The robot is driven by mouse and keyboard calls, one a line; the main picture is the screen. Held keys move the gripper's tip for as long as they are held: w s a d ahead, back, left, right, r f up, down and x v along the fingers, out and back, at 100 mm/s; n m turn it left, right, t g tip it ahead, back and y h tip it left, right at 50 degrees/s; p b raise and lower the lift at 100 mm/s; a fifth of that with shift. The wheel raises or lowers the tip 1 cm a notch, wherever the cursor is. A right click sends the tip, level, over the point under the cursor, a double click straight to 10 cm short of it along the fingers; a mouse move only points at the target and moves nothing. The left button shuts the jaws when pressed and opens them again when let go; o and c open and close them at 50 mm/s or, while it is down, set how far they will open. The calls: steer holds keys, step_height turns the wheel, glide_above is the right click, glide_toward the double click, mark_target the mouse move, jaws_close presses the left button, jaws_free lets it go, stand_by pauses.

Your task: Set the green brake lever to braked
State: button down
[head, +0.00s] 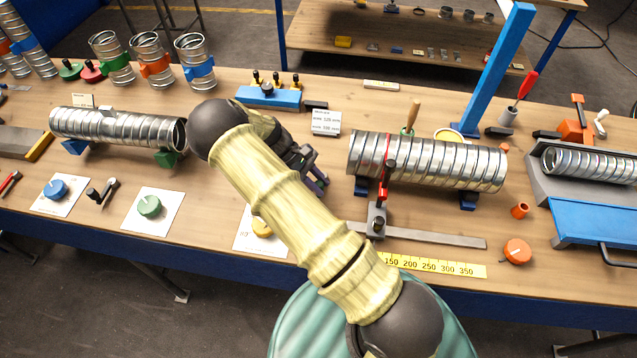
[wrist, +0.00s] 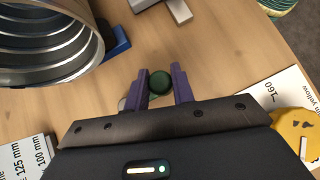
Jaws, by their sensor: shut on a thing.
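The green brake lever shows in the wrist view as a round dark-green knob (wrist: 158,84) between my gripper's two purple fingers. A pale part of it shows beside the left finger. My gripper (wrist: 160,86) is shut on this knob, low over the wooden bench. In the head view my gripper (head: 318,178) is at the middle of the bench, left of a spiral duct, and the green knob is hidden there. I cannot tell which position the lever is in.
The spiral duct (head: 430,162) lies right of my gripper; its open end (wrist: 45,40) shows in the wrist view. A grey stop block (head: 377,219) stands in front of it. A yellow dial (head: 262,228) and a size card (head: 326,122) are near. Another duct (head: 115,128) lies left.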

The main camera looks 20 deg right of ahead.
steer(key=shift+w+r, duration=0.1)
steer(key=c, duration=1.2)
jaws_free()
steer(key=shift+w+a+r, duration=0.25)
steer(key=shift+a, duration=0.1)
steer(key=b+v, duration=0.4)
steer(key=v, duration=1.2)
steer(key=shift+a+r+b, duration=0.15)
steer(key=shift+r+b, duration=0.1)
steer(key=shift+b, duration=0.15)
